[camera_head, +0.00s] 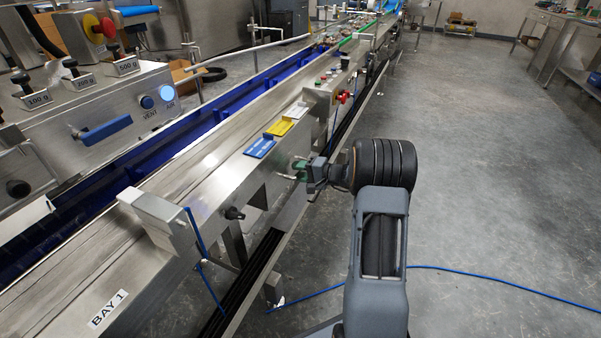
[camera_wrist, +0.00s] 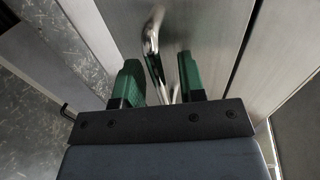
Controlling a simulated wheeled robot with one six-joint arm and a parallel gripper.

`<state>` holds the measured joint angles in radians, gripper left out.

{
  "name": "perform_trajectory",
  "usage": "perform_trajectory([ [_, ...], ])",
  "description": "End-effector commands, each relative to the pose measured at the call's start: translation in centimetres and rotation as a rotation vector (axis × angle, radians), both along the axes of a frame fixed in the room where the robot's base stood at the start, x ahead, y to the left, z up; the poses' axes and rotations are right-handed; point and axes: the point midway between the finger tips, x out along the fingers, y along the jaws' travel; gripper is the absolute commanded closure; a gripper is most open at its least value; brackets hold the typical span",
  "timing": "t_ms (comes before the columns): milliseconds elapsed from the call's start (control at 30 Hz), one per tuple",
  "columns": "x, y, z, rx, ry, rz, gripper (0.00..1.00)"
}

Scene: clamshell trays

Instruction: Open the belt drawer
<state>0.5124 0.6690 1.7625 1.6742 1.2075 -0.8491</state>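My gripper (camera_head: 303,169) is at the side of the steel conveyor frame, below the coloured cards. In the wrist view its two green fingers (camera_wrist: 160,62) are apart. A curved shiny metal handle (camera_wrist: 153,50) shows between them, with a gap visible on each side. Whether the fingertips reach past the handle is hard to tell. Behind the handle is a flat brushed metal front (camera_wrist: 200,22), which seems to be the drawer's face.
Blue, yellow and white cards (camera_head: 279,128) lie on the conveyor's top edge. A control box with buttons (camera_head: 334,80) stands farther along. A small knob (camera_head: 234,213) sticks out nearer. A blue cable (camera_head: 480,284) crosses the floor.

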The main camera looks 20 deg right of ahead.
Motion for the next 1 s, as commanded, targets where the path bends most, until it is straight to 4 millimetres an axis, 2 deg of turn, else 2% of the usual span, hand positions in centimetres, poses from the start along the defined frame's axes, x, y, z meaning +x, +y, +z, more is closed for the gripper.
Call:
perform_trajectory([
  [200,0.00,0.00,-0.01,0.000,0.000,0.000,0.64],
  [600,-0.02,0.01,-0.02,-0.001,0.001,0.000,1.00],
  [1000,-0.07,0.04,-0.03,0.000,0.001,0.002,1.00],
])
